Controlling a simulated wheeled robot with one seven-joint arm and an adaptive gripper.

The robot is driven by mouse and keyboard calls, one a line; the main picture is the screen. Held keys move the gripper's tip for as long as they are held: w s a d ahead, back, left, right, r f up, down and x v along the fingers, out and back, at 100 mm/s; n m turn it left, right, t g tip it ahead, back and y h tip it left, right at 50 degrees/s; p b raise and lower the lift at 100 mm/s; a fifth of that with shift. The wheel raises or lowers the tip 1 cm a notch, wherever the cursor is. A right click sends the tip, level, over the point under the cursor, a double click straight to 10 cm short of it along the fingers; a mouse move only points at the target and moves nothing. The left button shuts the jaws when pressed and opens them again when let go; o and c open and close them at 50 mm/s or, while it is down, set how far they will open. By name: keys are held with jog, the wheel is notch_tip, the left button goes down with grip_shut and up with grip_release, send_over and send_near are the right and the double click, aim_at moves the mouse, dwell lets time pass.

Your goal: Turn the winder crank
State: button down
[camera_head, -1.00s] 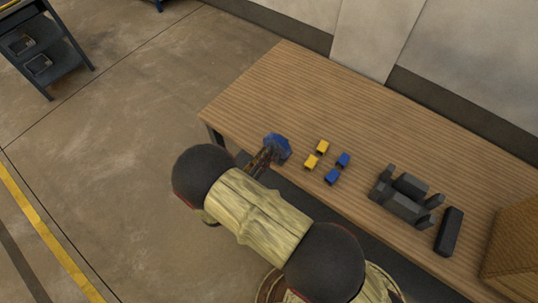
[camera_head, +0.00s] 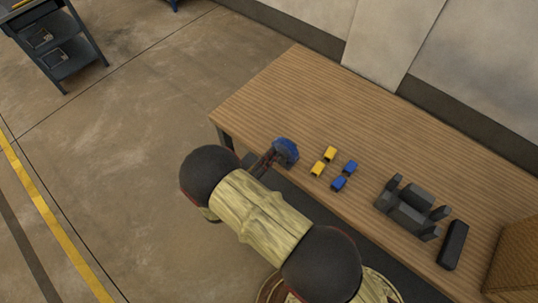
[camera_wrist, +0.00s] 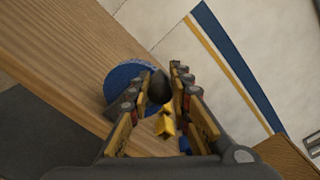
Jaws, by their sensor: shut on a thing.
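The winder is a blue round body (camera_head: 287,150) near the front left edge of the wooden table. In the wrist view its blue disc (camera_wrist: 124,80) shows behind my left finger. A dark rounded crank knob (camera_wrist: 159,88) sits between my fingertips. My gripper (camera_wrist: 159,77) is shut on this knob, with a finger on each side. In the head view my gripper (camera_head: 270,160) reaches the winder from the lower left, and the knob is hidden there. The rest of the crank cannot be made out.
Two yellow blocks (camera_head: 330,153) and two blue blocks (camera_head: 349,167) lie right of the winder. A dark grey fixture (camera_head: 408,208) and a black bar (camera_head: 453,245) stand farther right, before a brown box (camera_head: 516,262). The back left tabletop is clear.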

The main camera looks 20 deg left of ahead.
jog(key=c, duration=2)
grip_release()
jog(key=shift+s+d+f, duration=0.1)
jog(key=shift+f, duration=0.2)
jog(key=shift+c, duration=0.2)
jog(key=o, duration=0.4)
jog(key=shift+r, duration=0.1)
jog(key=v, duration=1.2)
